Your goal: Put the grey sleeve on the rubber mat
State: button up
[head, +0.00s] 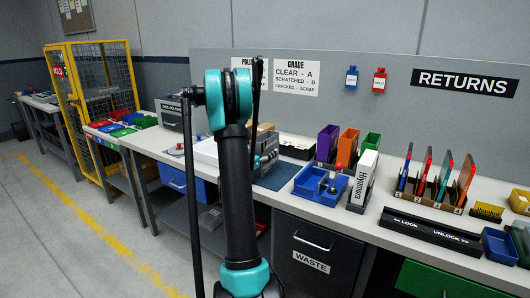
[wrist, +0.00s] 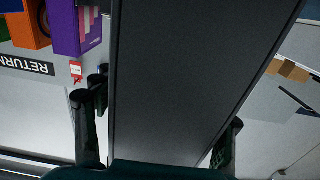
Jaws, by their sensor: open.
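The grey sleeve (wrist: 195,60) is a broad dark grey panel filling the middle of the wrist view. My gripper (wrist: 160,125) is open, with one dark finger on either side of the sleeve; I cannot tell whether either touches it. In the head view my gripper (head: 267,160) is mostly hidden behind my own arm, low over the bench, and the sleeve is hard to make out there. The rubber mat (head: 282,174) looks like a dark blue-grey flat patch on the bench just right of my arm, partly hidden by the arm.
Right of the mat stand a blue holder (head: 318,187), and purple (head: 327,143), orange (head: 347,146) and green (head: 371,142) sleeves. A white Hiyamora box (head: 361,180) is near the front. A slotted rack (head: 436,188) stands further right. A grey panel backs the bench.

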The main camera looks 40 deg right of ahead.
jog(key=shift+r, duration=0.15)
jog(key=v, duration=1.2)
jog(key=shift+s+a, duration=0.2)
jog(key=shift+s, duration=0.15)
jog(key=s+a+f+n+g+y, duration=0.1)
jog(key=s+a+f+n+y, duration=0.3)
jog(key=s+a, duration=0.3)
jog(key=s+a+f+n+y, duration=0.5)
jog(key=s+a+y, duration=0.2)
jog(key=a, duration=0.7)
jog(key=s+a+f+n+g+y, duration=0.1)
jog(key=s+a+f+n+y, duration=0.3)
jog(key=s+a, duration=0.5)
jog(key=shift+s+a+f+n+g+y, duration=0.2)
jog(key=shift+a+f+n+g+y, duration=0.15)
jog(key=shift+a+y, duration=0.55)
jog(key=shift+a, duration=0.1)
